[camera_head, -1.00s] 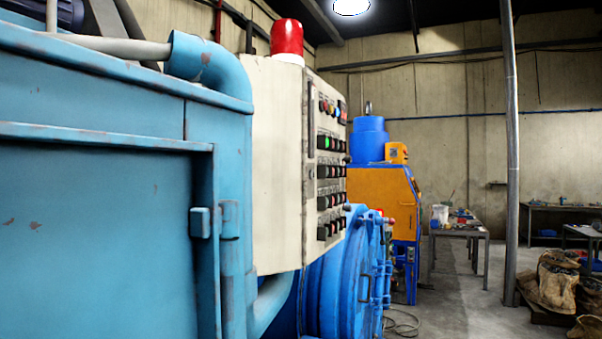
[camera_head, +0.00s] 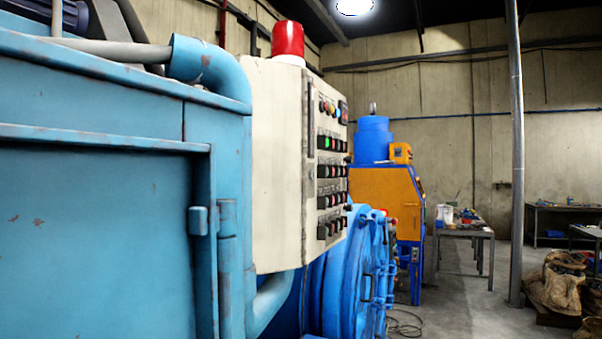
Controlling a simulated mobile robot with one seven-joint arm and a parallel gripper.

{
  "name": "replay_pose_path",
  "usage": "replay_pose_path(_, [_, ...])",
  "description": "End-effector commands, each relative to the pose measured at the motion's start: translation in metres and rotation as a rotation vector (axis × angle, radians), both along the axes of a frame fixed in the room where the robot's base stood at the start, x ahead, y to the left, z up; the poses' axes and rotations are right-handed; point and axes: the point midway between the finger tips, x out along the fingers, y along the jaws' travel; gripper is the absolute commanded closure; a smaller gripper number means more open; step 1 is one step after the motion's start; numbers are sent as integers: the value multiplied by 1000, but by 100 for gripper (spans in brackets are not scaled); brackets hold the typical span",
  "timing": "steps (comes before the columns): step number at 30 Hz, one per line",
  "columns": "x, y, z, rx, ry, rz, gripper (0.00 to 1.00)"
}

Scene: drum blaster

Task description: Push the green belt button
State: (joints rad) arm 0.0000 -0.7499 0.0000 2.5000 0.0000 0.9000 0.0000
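A cream control panel (camera_head: 279,165) with a red beacon (camera_head: 288,40) on top stands in the middle of the head view. I see its button face at a steep angle, on the panel's right side. The face carries several rows of small buttons. Green buttons (camera_head: 322,142) show in an upper row, below a row of coloured lamps or knobs. The labels are too small to read, so I cannot tell which one is the belt button. My gripper is not in view.
A large blue machine (camera_head: 95,220) fills the left side close by. A blue round drum door (camera_head: 350,285) stands below the panel. An orange and blue cabinet (camera_head: 385,205), a work table (camera_head: 462,232), a grey post (camera_head: 517,150) and sacks (camera_head: 556,285) stand beyond. Open floor (camera_head: 465,310) lies right of the drum.

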Motion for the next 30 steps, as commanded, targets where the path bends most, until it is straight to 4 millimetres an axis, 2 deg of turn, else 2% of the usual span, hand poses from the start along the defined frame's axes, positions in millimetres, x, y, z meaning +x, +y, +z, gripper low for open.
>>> replay_pose_path(1, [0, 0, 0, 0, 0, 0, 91])
replay_pose_path(3, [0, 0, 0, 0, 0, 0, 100])
replay_pose_path(30, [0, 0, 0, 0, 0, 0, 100])
